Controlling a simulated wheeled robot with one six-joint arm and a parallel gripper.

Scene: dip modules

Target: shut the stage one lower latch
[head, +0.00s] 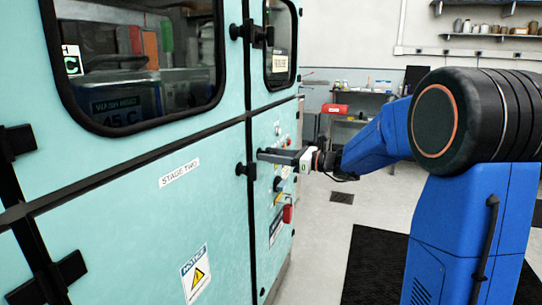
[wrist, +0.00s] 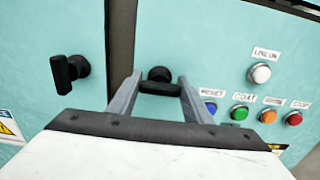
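Two black latches sit either side of a dark panel seam. In the wrist view, the right latch (wrist: 160,80) has its bar lying level, between the tips of my gripper (wrist: 160,77). The fingers are apart, one at each end of the bar; contact is unclear. The left latch (wrist: 68,72) has its bar hanging upright, clear of my fingers; it also shows in the head view (head: 245,170). In the head view my gripper (head: 266,155) is at the seam and hides the right latch. No stage one label is readable.
A "STAGE TWO" label (head: 179,173) is on the left teal panel. Right of the fingers are a white button (wrist: 261,73) and a row of coloured buttons (wrist: 239,113). An upper pair of latches (head: 251,33) sits higher on the seam. Open floor (head: 320,235) lies right of the cabinet.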

